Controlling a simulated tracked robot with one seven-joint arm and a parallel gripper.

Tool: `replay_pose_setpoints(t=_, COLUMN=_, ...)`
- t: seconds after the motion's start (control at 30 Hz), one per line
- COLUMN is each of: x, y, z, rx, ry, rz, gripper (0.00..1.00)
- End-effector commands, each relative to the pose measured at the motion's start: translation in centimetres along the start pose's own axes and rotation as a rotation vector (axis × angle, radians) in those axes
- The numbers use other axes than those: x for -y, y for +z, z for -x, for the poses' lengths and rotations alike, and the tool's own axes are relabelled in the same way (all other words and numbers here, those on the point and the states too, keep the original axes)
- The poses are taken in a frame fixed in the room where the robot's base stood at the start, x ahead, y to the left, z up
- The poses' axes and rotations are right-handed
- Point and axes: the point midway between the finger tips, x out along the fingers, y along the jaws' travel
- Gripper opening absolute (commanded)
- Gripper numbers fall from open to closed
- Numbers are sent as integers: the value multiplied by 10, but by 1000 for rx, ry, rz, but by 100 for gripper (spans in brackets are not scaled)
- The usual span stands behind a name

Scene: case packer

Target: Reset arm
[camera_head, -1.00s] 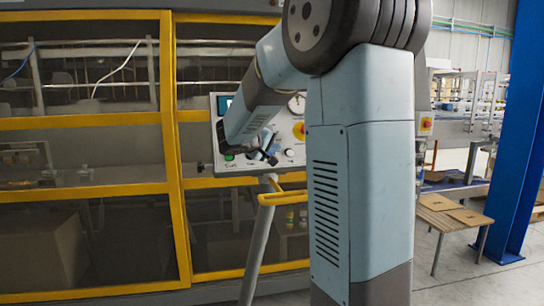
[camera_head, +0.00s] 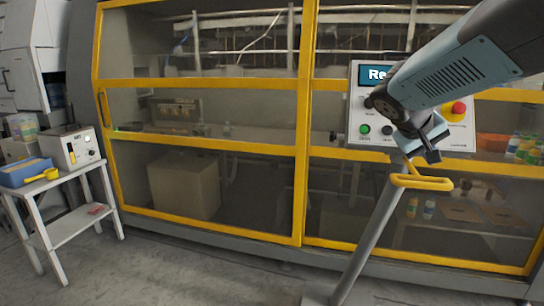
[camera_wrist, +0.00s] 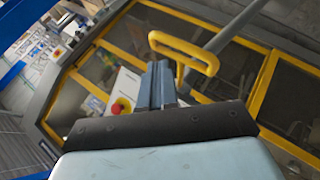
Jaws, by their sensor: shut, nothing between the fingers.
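My arm reaches in from the upper right of the head view. My gripper (camera_head: 432,154) is in front of the lower edge of a grey control panel (camera_head: 355,118), above a yellow handle. In the wrist view my gripper (camera_wrist: 156,70) shows its two fingers together, with nothing between them. I cannot tell how far the fingers are from the panel.
In the wrist view the handle (camera_wrist: 186,47) is close beyond the fingers. A yellow-framed machine enclosure (camera_head: 302,130) stands behind. A side table (camera_head: 75,228) with a blue tray (camera_head: 24,173) stands left. The floor in front is clear.

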Motion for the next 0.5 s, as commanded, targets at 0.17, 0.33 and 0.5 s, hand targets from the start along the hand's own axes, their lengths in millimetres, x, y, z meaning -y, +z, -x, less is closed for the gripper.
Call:
replay_pose_setpoints(t=0.17, x=29, y=51, z=29, rx=3, ry=-190, rz=-53, gripper=0)
replay_pose_setpoints(t=0.33, x=60, y=92, z=54, rx=-17, ry=-386, rz=-98, gripper=0)
replay_pose_setpoints(t=0.5, x=86, y=121, z=77, rx=-55, ry=-559, rz=-134, gripper=0)
